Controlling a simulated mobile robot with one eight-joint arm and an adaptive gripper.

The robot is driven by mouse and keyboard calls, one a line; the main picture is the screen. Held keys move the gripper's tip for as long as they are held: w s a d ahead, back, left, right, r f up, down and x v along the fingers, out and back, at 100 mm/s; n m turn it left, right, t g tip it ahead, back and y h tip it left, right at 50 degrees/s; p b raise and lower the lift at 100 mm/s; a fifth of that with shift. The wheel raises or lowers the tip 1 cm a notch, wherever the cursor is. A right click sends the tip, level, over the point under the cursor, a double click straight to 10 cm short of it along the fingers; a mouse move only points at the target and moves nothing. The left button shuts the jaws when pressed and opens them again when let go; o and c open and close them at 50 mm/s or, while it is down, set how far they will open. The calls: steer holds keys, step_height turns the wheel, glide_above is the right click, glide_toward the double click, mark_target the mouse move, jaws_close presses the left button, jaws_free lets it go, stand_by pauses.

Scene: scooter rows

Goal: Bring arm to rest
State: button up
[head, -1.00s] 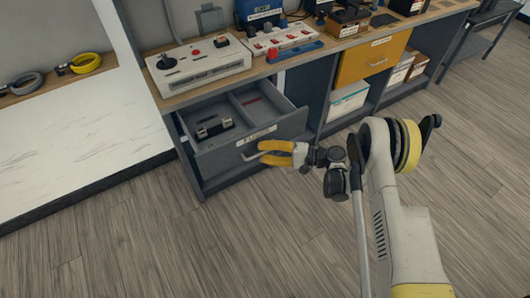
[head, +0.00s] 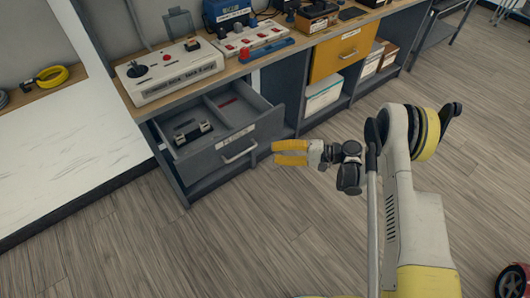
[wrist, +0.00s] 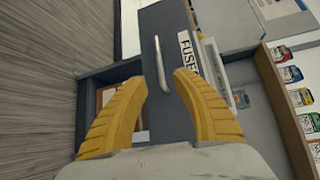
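My gripper (head: 291,153) has yellow fingers and is just to the right of the open grey drawer (head: 262,130), apart from its handle (head: 240,154). In the wrist view my gripper (wrist: 160,90) has its fingers spread with nothing between them. The drawer front with its "FUSE" label (wrist: 186,52) and the metal handle (wrist: 162,62) lie beyond the fingertips. A small dark item with light parts (head: 192,133) lies in the drawer's left compartment.
A control box with a joystick (head: 168,72) and a power strip (head: 248,38) stand on the bench above. The wooden floor (head: 255,235) in front is clear.

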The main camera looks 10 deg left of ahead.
steer(key=shift+d, duration=0.2)
steer(key=shift+r, duration=0.1)
steer(key=w+d+r+m+t+h, duration=0.1)
steer(key=w+d+r+t+h, duration=0.2)
steer(key=r, duration=0.9)
steer(key=s+d+r+t+h, duration=0.25)
steer(key=d+r+h, duration=0.3)
steer(key=r, duration=0.45)
steer(key=s+d+r+t+h, duration=0.1)
steer(key=s+d+r+h, duration=0.2)
steer(key=s+d, duration=0.6)
steer(key=s+d+r+n+t+h, duration=0.1)
steer(key=s+d+r+t+h, duration=0.1)
steer(key=s+d+h, duration=0.3)
steer(key=s+d+r, duration=0.1)
steer(key=s+d, duration=0.3)
steer(key=s, duration=0.4)
steer(key=shift+d+r+n, duration=0.3)
steer(key=shift+d+r, duration=0.1)
steer(key=shift+a, duration=0.15)
